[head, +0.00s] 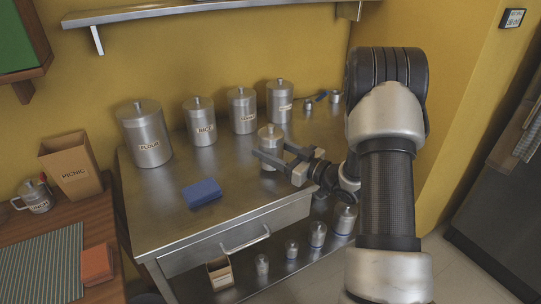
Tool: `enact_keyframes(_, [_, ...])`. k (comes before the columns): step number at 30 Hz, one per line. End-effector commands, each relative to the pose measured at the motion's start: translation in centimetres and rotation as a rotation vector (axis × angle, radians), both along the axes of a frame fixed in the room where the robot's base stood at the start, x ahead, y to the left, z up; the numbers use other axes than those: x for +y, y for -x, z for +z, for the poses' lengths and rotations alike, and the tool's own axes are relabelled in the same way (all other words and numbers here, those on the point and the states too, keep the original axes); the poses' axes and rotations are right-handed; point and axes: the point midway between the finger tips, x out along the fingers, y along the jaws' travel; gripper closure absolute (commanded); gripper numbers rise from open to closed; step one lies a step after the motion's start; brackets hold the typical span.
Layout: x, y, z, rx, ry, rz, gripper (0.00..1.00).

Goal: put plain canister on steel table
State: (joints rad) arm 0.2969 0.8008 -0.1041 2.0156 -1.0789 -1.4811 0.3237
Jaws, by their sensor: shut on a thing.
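The plain canister (270,142) is a small steel can with a knobbed lid and no label that I can make out. My gripper (275,156) reaches in from the right and is shut on it, one finger across its near side. The canister is upright at the steel table (228,224), near the middle of the top. I cannot tell whether its base touches the top or is just above it, as the fingers partly hide its lower part.
Labelled canisters, flour (147,135), rice (200,125) and others, line the table's back. A blue cloth or sponge (202,193) lies in front. Small canisters (318,235) stand on the lower shelf. A wooden table (100,230) is at left. The front middle top is bare.

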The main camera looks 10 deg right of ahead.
Motion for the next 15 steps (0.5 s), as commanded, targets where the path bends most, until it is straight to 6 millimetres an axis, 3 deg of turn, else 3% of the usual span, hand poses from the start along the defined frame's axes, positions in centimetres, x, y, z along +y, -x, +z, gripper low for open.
enact_keyframes(2, [0.00,-0.02,-1.22,0.000,0.000,0.000,0.78])
enact_keyframes(14, [0.00,-0.02,-1.71,-0.002,-0.001,0.000,0.78])
enact_keyframes(15, [0.01,0.01,-1.63,-0.001,0.001,0.000,0.43])
